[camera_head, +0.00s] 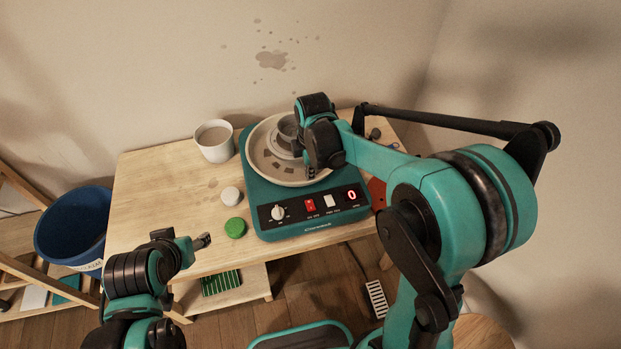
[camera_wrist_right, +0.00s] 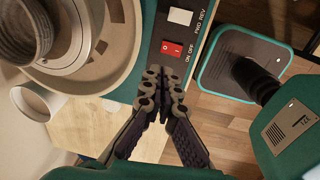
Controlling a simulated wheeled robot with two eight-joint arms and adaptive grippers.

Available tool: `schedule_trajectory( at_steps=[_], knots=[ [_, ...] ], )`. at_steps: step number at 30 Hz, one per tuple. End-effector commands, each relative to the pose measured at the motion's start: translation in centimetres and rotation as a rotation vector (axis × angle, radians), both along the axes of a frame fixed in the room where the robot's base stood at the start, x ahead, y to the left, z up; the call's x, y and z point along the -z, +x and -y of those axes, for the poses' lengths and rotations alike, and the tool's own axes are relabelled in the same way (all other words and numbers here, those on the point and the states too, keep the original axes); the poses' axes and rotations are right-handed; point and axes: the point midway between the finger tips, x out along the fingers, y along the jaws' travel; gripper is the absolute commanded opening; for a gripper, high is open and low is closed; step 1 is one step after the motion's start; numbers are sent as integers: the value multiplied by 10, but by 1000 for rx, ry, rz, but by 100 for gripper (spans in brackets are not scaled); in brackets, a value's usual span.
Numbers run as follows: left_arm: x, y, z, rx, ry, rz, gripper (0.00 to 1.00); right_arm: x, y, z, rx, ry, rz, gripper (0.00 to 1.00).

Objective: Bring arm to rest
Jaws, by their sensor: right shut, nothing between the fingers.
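My right arm reaches in from the right in the head view. My right gripper (camera_head: 314,168) is over the right part of the pottery wheel's pan (camera_head: 262,174), beside a small grey clay pot (camera_head: 287,128). In the right wrist view the fingers of my right gripper (camera_wrist_right: 165,88) are together and empty, in front of the wheel's teal housing. The pot (camera_wrist_right: 22,32) shows at the upper left there. My left gripper (camera_head: 203,241) is near the table's front edge, away from the wheel. Its fingers are too small to tell open from shut.
A white mug (camera_head: 214,143), a white round piece (camera_head: 229,195) and a green round piece (camera_head: 235,228) stand on the wooden table (camera_head: 160,190) left of the wheel. A blue bucket (camera_head: 72,226) is at the far left. A wall is behind the table.

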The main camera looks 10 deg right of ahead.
Motion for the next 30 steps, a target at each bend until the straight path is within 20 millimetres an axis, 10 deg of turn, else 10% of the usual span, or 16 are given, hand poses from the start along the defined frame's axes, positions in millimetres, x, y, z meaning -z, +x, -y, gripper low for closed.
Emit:
schedule_trajectory(
  at_steps=[21,30],
  knots=[
    [-2,0,0,0,0,0,56,-9,-2,1,22,3,7,0],
    [1,0,0,0,0,0,56,-57,-61,18,507,109,156,0]
  ],
)
